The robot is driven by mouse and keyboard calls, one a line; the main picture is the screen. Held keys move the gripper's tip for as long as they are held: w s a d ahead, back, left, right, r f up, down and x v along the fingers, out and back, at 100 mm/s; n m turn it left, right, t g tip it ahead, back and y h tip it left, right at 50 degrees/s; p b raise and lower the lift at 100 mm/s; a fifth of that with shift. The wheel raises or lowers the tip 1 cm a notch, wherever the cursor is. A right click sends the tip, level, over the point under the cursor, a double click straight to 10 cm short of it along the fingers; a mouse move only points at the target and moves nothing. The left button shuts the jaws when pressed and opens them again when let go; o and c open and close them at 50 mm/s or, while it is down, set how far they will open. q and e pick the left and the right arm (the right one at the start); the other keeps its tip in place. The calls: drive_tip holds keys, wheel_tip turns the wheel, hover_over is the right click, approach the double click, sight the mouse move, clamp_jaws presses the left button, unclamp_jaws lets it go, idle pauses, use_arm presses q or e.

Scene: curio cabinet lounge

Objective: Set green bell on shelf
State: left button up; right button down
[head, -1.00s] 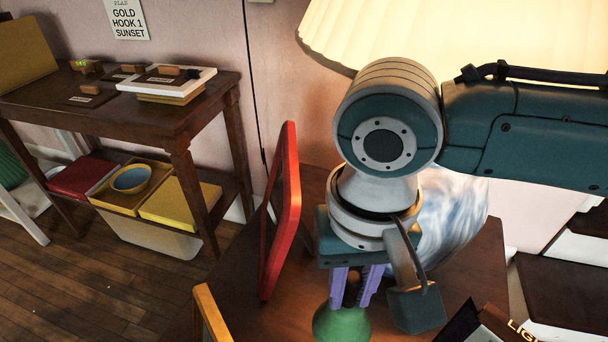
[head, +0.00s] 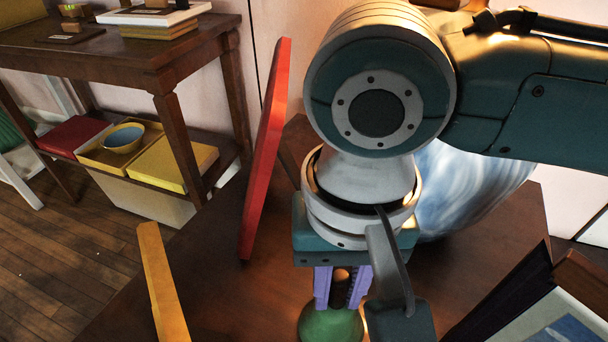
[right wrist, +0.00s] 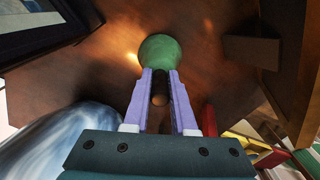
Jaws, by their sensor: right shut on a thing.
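The green bell (head: 331,325) has a round green body and a brown handle (head: 340,287). My right gripper (head: 341,300) points down with its purple fingers shut on the handle, over the brown table. In the right wrist view the bell (right wrist: 160,50) shows beyond the fingertips (right wrist: 160,88), with the handle between them. I cannot tell whether the bell touches the table. A dark wooden side table with a lower shelf (head: 221,160) stands at the left. My left gripper is not in view.
A red frame (head: 265,150) stands upright left of my right gripper, and a yellow strip (head: 163,285) is nearer. A blue-white lamp base (head: 470,190) is behind. A dark frame with a picture (head: 560,325) is at the right. The shelf holds a yellow tray (head: 100,157) with a bowl (head: 124,138).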

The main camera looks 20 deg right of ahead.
drive_tip(key=shift+f, duration=0.2)
drive_tip(key=shift+r, duration=0.1)
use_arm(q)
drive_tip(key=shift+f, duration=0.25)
use_arm(e)
drive_tip(key=shift+a, duration=0.1)
drive_tip(key=shift+f, duration=0.2)
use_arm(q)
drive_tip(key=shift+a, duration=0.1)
use_arm(e)
drive_tip(key=c, duration=0.7)
unclamp_jaws()
drive_tip(key=shift+c, duration=0.2)
